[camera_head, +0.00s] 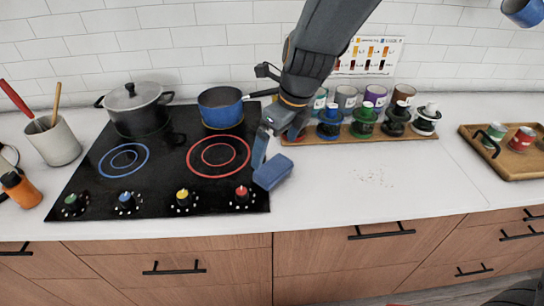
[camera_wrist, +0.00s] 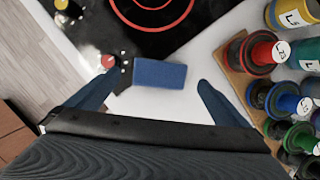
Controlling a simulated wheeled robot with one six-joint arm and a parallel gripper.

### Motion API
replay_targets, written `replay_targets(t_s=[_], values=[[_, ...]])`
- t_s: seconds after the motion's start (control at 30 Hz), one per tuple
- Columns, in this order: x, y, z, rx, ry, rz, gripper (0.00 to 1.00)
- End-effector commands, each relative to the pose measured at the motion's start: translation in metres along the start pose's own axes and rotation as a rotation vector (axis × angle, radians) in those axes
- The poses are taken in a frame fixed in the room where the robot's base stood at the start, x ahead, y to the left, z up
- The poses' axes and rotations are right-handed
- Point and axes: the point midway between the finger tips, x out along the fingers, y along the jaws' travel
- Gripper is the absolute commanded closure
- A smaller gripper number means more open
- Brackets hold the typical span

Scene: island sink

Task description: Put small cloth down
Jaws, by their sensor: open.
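The small cloth (camera_head: 273,171) is a folded blue block at the right edge of the black cooktop, by the red knob. In the wrist view the cloth (camera_wrist: 159,74) lies on the white counter beside the cooktop edge, between and beyond my two fingertips. My gripper (camera_head: 267,150) is above and around that spot, coming down from the upper right. In the wrist view my gripper (camera_wrist: 154,84) has its fingers wide apart, with a gap on both sides of the cloth. I cannot tell the exact height of the fingers over the counter.
The cooktop (camera_head: 90,185) holds a grey pot (camera_head: 137,110) and a blue pan (camera_head: 221,107). A wooden rack (camera_head: 385,136) with several jars stands behind my gripper to the right. Crumbs (camera_head: 369,176) lie on the counter. A wooden tray (camera_head: 505,163) is at far right.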

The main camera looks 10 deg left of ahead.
Motion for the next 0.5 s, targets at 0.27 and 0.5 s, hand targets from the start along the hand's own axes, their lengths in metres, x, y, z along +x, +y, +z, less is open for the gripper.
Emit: replay_targets(t_s=[0.27,0.5], values=[[-0.031,0.0,0.0,0.002,-0.002,-0.001,0.0],[-0.036,0.0,0.0,0.001,0.0,0.0,0.0]])
